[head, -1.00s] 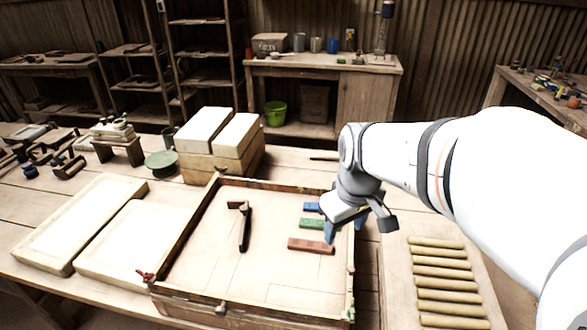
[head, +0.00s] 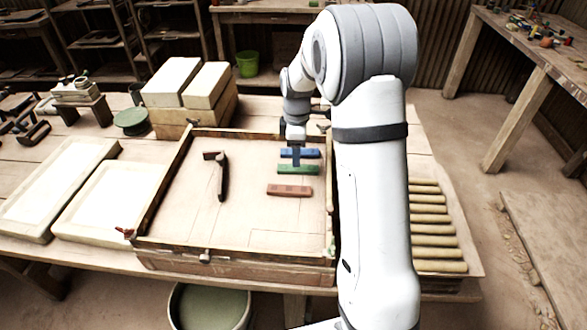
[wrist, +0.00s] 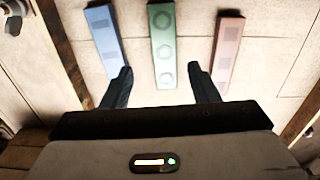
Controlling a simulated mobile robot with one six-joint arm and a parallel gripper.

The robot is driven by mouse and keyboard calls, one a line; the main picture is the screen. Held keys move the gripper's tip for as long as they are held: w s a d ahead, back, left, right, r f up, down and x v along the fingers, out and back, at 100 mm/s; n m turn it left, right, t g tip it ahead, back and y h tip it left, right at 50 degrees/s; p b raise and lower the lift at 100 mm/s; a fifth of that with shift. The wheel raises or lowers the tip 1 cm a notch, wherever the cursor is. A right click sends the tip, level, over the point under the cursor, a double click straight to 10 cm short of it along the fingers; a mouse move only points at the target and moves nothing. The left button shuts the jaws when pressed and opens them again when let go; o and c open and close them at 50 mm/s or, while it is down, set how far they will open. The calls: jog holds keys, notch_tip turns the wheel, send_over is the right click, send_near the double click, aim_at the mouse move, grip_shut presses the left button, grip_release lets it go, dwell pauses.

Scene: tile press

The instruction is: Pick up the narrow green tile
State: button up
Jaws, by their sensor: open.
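The narrow green tile (head: 298,170) lies in the wooden tray between a blue tile (head: 312,153) and a red-brown tile (head: 289,190). In the wrist view the green tile (wrist: 163,45) shows round marks and stands between the blue tile (wrist: 103,33) and the reddish tile (wrist: 227,48). My gripper (wrist: 160,82) is open and empty, its two fingers apart on either side of the green tile's near end. In the head view my gripper (head: 296,160) is over the blue and green tiles and hides part of them. I cannot tell its exact height.
The tray (head: 240,262) has raised wooden walls. A dark hammer-like tool (head: 221,178) lies in its left part. White slabs (head: 110,205) lie left of the tray, and several tan rollers (head: 436,240) lie to the right. The tray's front middle is clear.

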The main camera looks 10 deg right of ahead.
aim_at(298, 169)
notch_tip(298, 169, down, 5)
jog(key=shift+r, duration=0.1)
jog(key=shift+s, duration=0.1)
jog(key=c, duration=1.1)
